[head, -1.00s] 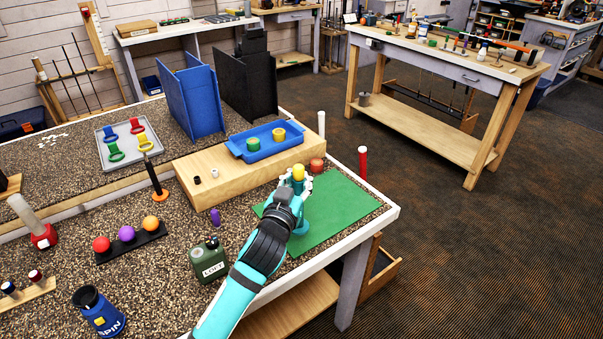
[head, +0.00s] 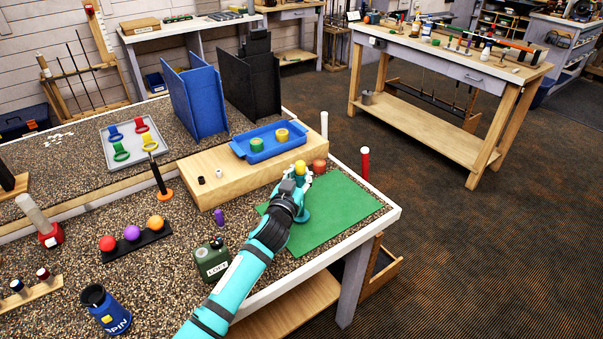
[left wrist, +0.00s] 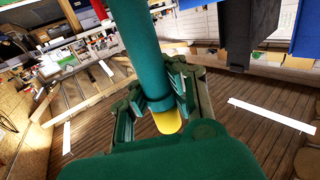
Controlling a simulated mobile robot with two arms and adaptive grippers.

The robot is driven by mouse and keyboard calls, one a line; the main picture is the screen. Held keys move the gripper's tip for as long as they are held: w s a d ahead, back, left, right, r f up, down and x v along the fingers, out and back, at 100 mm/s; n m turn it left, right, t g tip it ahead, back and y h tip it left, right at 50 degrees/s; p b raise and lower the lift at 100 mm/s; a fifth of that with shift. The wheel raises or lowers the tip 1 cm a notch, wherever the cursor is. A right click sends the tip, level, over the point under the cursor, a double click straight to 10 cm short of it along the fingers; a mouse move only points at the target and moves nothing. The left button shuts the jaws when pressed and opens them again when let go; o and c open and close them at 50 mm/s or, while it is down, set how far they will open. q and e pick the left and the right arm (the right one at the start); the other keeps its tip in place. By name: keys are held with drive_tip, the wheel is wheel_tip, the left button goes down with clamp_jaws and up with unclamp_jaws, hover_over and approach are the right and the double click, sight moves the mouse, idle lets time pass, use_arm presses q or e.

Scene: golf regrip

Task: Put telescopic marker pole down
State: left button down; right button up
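The telescopic marker pole is a teal cylinder with a yellow top (head: 299,167). My left gripper (head: 296,184) is around its upper part, over the green mat (head: 335,212) on the near bench. In the left wrist view the teal shaft (left wrist: 151,50) runs between the fingers, and the yellow end (left wrist: 168,122) shows past them. The fingers close on the shaft from both sides. In the head view the pole looks upright, its teal lower end low over the mat; contact with the mat cannot be told. My right gripper is not in view.
A red-topped item (head: 319,166) stands close behind the gripper. A red pole (head: 365,163) and a white pole (head: 324,125) stand at the bench edge. A wooden block (head: 212,187) bears a blue tray (head: 240,150). The mat's right part is clear.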

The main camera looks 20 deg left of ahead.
use_arm(q)
drive_tip(key=shift+f, duration=0.15)
drive_tip(key=c, duration=1.5)
unclamp_jaws()
drive_tip(key=shift+o, duration=0.2)
drive_tip(key=shift+s, duration=0.15)
drive_tip(key=s+b, duration=0.1)
drive_tip(key=s, duration=1)
drive_tip(key=shift+s+a+r, duration=0.15)
drive_tip(key=shift+s+r, duration=0.15)
drive_tip(key=shift+s, duration=0.1)
